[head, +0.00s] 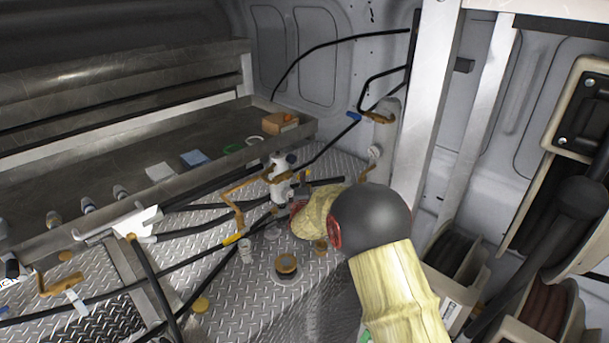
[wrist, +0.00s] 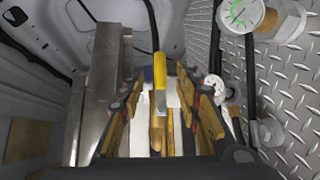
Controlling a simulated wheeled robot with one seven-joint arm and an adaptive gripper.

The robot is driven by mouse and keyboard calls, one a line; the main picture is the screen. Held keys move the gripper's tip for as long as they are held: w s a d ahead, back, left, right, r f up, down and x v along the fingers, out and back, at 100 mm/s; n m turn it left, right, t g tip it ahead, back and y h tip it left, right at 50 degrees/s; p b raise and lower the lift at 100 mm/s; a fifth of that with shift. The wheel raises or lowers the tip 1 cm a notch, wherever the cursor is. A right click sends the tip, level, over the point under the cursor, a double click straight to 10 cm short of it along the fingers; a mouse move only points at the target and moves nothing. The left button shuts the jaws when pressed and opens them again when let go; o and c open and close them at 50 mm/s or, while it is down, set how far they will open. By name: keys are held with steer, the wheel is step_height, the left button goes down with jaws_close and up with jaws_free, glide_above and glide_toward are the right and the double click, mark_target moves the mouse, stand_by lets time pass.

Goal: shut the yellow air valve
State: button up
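The yellow air valve has a bent brown metal lever with a yellow grip (head: 233,239), low at the middle left of the head view. In the wrist view a yellow grip (wrist: 160,72) on a brown lever shows in line with the gap between my fingers. My gripper (wrist: 164,88) is open, with a finger on each side of that lever and visible gaps on both sides. I cannot tell how deep the lever sits between the fingers. In the head view my wrist hides most of the gripper, just right of the valve's white body (head: 281,180).
Black hoses (head: 200,260) cross the diamond-plate floor (head: 320,290). A steel shelf (head: 120,150) runs along the left and holds a small brown box (head: 281,122). Another valve with a blue grip (head: 354,116) stands behind. A gauge (wrist: 243,13) is at the wrist view's upper right.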

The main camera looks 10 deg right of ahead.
steer(key=x, duration=0.7)
steer(key=shift+w+b, duration=0.3)
steer(key=shift+b, duration=0.1)
steer(key=c, duration=0.3)
jaws_close()
stand_by(0.4)
